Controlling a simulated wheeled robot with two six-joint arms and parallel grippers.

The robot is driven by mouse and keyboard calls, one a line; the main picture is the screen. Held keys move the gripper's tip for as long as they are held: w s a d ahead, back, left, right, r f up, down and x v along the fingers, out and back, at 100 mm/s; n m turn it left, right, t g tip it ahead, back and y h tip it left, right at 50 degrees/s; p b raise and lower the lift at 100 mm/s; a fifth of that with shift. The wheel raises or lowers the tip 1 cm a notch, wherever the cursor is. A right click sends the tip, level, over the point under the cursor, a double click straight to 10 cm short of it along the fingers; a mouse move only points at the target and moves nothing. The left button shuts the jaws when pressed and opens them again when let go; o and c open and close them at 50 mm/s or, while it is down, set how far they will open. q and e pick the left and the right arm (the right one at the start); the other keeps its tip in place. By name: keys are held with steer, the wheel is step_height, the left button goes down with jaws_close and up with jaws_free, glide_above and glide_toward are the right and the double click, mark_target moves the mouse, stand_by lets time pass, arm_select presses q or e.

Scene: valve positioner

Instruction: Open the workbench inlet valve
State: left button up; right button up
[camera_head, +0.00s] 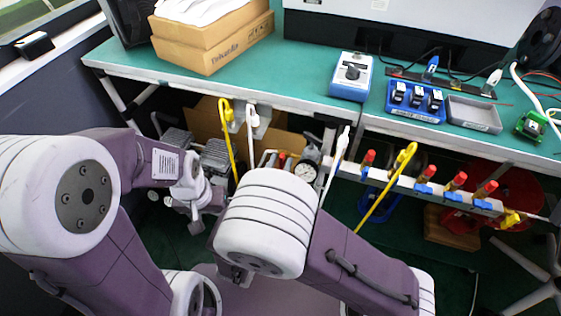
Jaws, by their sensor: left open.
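A manifold bar (400,180) runs below the bench's front edge, with several blue-and-red fittings along it. A small yellow valve handle (512,217) sits at its right end; no label I can read marks it as the inlet valve. My left gripper (195,222) is open and empty, pointing down on the left in front of the bench, far from the yellow handle. My right arm's white joint and purple link cover the lower middle; its gripper cannot be made out.
The green workbench (300,85) holds cardboard boxes (212,38), a blue meter (352,76), a blue tray (415,103) and a grey tray (473,114). Yellow and white tubes hang in front. A round gauge (305,170) sits below the edge. A chair base (535,270) stands lower right.

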jaws_close()
steer(key=shift+f+m, duration=0.1)
steer(key=shift+m, duration=0.2)
steer(key=m+b, duration=0.1)
steer(key=m, duration=0.2)
steer(key=shift+d+m, duration=0.1)
steer(key=shift+m, duration=0.2)
steer(key=m+b, duration=0.1)
steer(key=m, duration=0.1)
steer(key=m+b, duration=0.1)
steer(key=m, duration=0.1)
steer(key=shift+d+f+m, duration=0.1)
steer(key=shift+f+m, duration=0.1)
steer(key=shift+m, duration=0.1)
steer(key=m+b, duration=0.4)
steer(key=m, duration=0.1)
steer(key=shift+f, duration=0.2)
steer(key=m+b, duration=0.2)
steer(key=m, duration=0.1)
steer(key=shift+r+m+b, duration=0.1)
steer(key=shift+m+b, duration=0.5)
steer(key=shift+b, duration=0.2)
